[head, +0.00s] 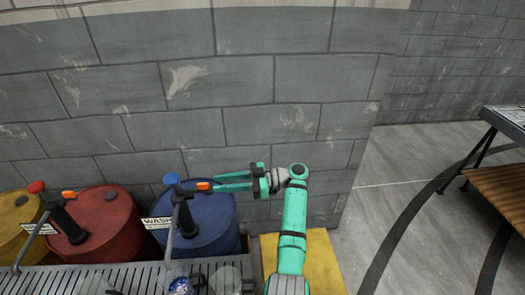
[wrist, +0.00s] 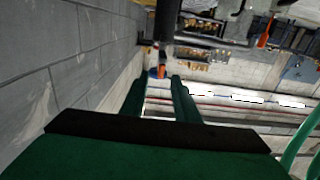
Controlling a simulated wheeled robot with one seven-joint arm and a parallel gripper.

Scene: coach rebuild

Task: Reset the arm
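My arm (head: 292,225) is teal and reaches up from the bottom of the head view, then bends left. My gripper (head: 217,183) points left above the blue drum (head: 212,225). Its fingertips are close to the orange tip (head: 203,186) of that drum's pump; I cannot tell whether they touch. In the wrist view the two green fingers of my gripper (wrist: 158,79) stand apart with a clear gap. A small orange and blue thing (wrist: 159,72) shows just past the fingertips. Nothing is seen held between the fingers.
A red drum (head: 105,222) and a yellow drum (head: 18,225) stand left of the blue one, behind a metal grating (head: 60,278). A grey block wall (head: 200,85) rises behind. Open floor (head: 415,170) lies to the right, with a wooden bench (head: 500,190) at the edge.

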